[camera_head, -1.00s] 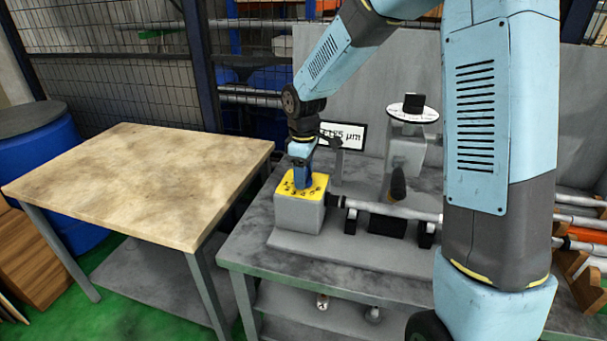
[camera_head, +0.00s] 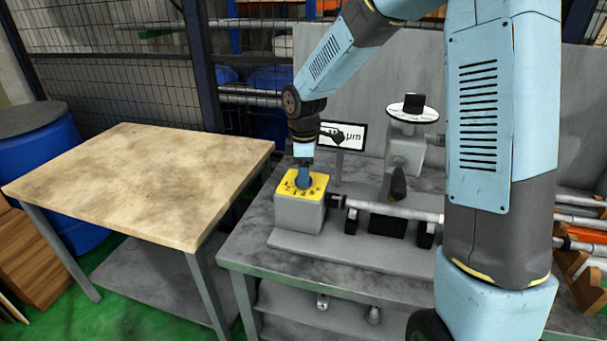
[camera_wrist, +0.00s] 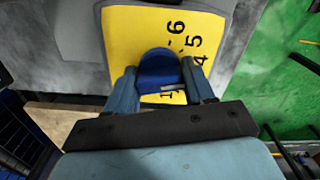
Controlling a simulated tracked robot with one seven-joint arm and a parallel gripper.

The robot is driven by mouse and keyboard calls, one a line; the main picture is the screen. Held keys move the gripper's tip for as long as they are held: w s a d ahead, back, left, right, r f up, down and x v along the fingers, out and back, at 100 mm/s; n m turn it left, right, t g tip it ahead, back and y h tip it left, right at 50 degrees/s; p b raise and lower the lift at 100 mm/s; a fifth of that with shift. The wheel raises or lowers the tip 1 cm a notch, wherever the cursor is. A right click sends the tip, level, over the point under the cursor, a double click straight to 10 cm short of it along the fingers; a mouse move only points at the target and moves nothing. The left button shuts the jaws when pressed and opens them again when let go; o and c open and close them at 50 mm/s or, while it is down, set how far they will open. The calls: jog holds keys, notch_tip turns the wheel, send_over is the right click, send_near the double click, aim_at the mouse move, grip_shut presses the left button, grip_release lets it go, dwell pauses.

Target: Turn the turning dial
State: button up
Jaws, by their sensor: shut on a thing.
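The turning dial (camera_wrist: 158,70) is a blue knob on a yellow plate (camera_wrist: 120,35) with black numbers; 6, 5 and 4 show in the wrist view. The plate tops a grey box (camera_head: 298,213) on the grinder in the head view. My gripper (camera_wrist: 162,88) points down over the plate, its two blue fingers on either side of the dial and shut on it. The fingers cover part of the number ring.
A display sign (camera_head: 343,135) ending in "µm" stands behind the box, partly hidden by my wrist. A shaft (camera_head: 395,209) runs right from the box, below a round white dial on a post (camera_head: 411,113). A bare wooden table (camera_head: 140,180) is at left.

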jog(key=o, duration=1)
jog(key=shift+r, duration=0.1)
notch_tip(320, 180, up, 14)
jog(key=shift+f, duration=0.25)
